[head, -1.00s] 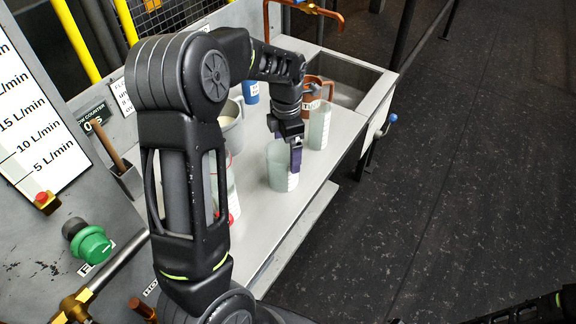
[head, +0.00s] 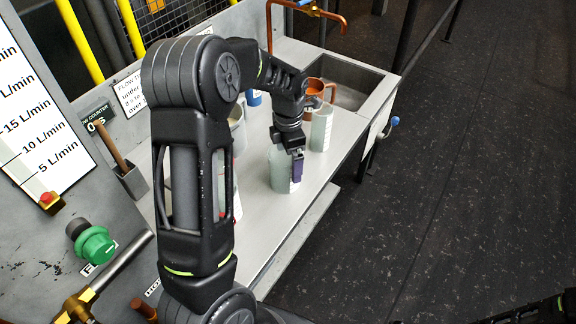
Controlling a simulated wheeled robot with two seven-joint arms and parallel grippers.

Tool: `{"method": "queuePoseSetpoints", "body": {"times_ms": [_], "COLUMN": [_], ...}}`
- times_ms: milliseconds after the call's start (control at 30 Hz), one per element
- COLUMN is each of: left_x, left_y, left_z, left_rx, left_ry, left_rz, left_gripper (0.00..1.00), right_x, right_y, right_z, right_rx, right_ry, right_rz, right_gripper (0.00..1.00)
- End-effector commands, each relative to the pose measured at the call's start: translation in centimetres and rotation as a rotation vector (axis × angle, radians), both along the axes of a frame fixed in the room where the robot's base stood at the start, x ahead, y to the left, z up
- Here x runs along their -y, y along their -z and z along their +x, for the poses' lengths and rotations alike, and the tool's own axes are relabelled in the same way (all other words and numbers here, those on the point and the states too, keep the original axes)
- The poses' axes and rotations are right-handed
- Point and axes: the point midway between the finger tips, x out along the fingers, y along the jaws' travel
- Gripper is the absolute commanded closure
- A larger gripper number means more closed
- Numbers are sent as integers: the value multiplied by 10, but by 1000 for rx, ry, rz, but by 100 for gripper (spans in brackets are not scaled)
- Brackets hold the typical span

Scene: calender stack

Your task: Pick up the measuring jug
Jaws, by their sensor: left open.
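A translucent pale green measuring jug (head: 280,176) with white marks stands upright on the grey bench. A second, taller translucent vessel (head: 321,130) stands behind it to the right; I cannot tell for certain which one the task names. My left gripper (head: 297,168) points down at the right side of the nearer jug, overlapping its upper part in the picture. It is open, with a purple finger pad showing. Whether a finger is inside the jug or in front of it is unclear. My right gripper is not in view; only a dark part of my right arm shows at the bottom right.
A copper-brown jug (head: 314,92) stands near the sink (head: 350,97). A grey jug (head: 237,130) and a blue container (head: 254,98) are partly hidden behind my left arm. A copper tap (head: 325,14) rises at the back. Open dark floor lies right of the bench.

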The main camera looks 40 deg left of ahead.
Motion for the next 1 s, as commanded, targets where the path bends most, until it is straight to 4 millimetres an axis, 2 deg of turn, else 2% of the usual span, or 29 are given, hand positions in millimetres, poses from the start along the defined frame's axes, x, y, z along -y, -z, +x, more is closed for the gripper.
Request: {"method": "queuePoseSetpoints", "body": {"times_ms": [200,333,933,1000], "left_x": [0,0,0,0], "left_y": [31,44,45,45], "left_z": [-2,-1,-1,-1], "left_rx": [-4,-1,0,0], "left_ry": [1,1,0,0], "left_rz": [0,0,0,0], "left_gripper": [0,0,0,4], "right_x": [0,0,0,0], "right_y": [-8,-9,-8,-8], "right_z": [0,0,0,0], "right_rx": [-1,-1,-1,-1], "right_ry": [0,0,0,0], "right_rz": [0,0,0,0], "right_gripper": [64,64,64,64]}}
